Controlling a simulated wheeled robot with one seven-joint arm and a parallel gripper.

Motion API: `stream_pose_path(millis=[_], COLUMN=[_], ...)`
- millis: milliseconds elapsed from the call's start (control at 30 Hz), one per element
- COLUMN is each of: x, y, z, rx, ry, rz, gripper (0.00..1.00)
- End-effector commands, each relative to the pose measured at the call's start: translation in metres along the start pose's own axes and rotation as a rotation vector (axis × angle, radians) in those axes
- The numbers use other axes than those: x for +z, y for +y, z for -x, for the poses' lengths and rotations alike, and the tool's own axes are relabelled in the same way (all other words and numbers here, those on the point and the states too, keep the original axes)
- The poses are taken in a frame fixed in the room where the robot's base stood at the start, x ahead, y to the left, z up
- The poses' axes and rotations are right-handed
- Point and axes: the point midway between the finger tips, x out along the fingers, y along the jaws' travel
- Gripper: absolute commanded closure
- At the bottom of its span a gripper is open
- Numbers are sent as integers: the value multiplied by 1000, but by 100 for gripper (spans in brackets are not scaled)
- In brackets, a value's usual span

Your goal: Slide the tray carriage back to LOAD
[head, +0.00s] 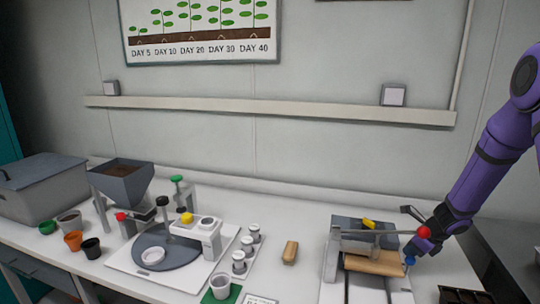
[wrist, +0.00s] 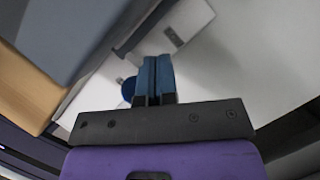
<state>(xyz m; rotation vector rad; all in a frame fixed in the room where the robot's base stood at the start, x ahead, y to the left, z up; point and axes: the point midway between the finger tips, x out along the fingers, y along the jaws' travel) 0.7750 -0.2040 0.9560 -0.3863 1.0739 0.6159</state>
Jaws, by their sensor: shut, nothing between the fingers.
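The tray carriage appears to be the tan slab (head: 376,264) on a railed station at the right of the bench; I cannot tell for sure which part is the carriage. A blue knob (head: 410,259) is at its right side. My gripper (head: 413,250) is at this right side, pointing down close by the knob. In the wrist view my gripper (wrist: 155,78) has its blue fingers together with nothing between them. The blue knob (wrist: 128,90) shows just left of the fingertips, partly hidden; contact is unclear. The tan slab (wrist: 25,95) is further left. No LOAD mark is readable.
A grey block (head: 350,224) with a yellow piece and a lever with a red knob (head: 424,231) stand over the station. Two pale rails (head: 330,265) run toward the front. A loose tan block (head: 290,252) and a potting station (head: 170,250) are further left.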

Motion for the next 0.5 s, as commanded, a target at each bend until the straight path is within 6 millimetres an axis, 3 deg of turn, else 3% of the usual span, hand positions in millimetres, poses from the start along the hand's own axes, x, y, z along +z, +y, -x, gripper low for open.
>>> stream_pose_path(millis=[500], x=[5], y=[-2], z=[8], rx=[-2], ry=[-1], rz=[2], gripper=[100])
